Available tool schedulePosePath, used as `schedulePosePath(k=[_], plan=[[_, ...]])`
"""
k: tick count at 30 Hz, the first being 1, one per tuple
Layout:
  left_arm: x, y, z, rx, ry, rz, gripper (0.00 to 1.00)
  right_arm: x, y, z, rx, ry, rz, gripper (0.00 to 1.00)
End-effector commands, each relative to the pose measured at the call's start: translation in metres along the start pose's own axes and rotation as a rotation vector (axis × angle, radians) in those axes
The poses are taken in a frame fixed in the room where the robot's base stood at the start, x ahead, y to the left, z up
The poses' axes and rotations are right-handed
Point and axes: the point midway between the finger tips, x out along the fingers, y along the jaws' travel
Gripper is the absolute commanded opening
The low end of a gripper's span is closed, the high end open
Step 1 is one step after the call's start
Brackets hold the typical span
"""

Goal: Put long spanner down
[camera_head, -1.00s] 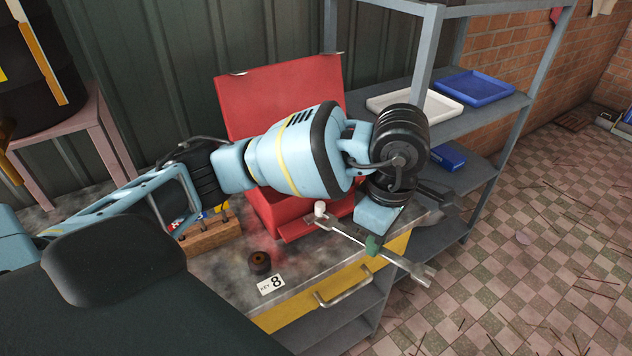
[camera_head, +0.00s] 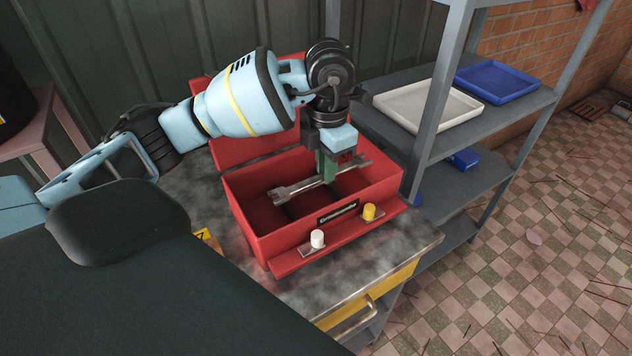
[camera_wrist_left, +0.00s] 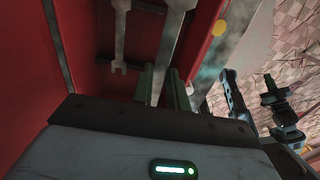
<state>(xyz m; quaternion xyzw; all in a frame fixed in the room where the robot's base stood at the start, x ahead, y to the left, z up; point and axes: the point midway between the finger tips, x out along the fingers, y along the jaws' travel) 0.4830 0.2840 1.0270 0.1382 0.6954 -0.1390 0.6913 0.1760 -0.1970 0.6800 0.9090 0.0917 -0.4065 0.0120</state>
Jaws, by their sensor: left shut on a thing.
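The long spanner (camera_head: 300,187) is a grey metal bar with open jaws, lying across the open red toolbox (camera_head: 268,235) in the head view. My left gripper (camera_head: 327,176) points down over the toolbox, its green fingers shut on the spanner's middle. The spanner is within the box walls; I cannot tell if it touches the floor. In the left wrist view the spanner (camera_wrist_left: 165,48) runs between the green fingers (camera_wrist_left: 163,88). A second, smaller spanner (camera_wrist_left: 120,35) lies beside it in the box.
The toolbox stands on a worn grey workbench (camera_head: 390,260) with its red lid (camera_head: 225,150) raised behind. A grey shelf (camera_head: 465,130) at the right holds a white tray (camera_head: 425,105) and a blue tray (camera_head: 497,82). The bench's front right corner is clear.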

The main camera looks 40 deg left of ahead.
Motion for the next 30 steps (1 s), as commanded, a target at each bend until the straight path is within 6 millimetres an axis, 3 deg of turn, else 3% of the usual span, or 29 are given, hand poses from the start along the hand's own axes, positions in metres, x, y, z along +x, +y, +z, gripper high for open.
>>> schedulePosePath(k=[11,21,30], plan=[[0.003,0.002,-0.001,-0.003,0.001,0.0,0.0,-0.003,0.001,0.008,-0.007,-0.016,-0.001,0.0],[0.054,0.002,-0.002,-0.003,0.002,0.0,0.0,-0.004,0.002,0.01,-0.011,-0.021,-0.001,0.0],[0.064,0.002,-0.001,-0.003,-0.001,0.0,0.0,-0.002,0.002,0.007,-0.008,-0.014,0.0,0.0]])
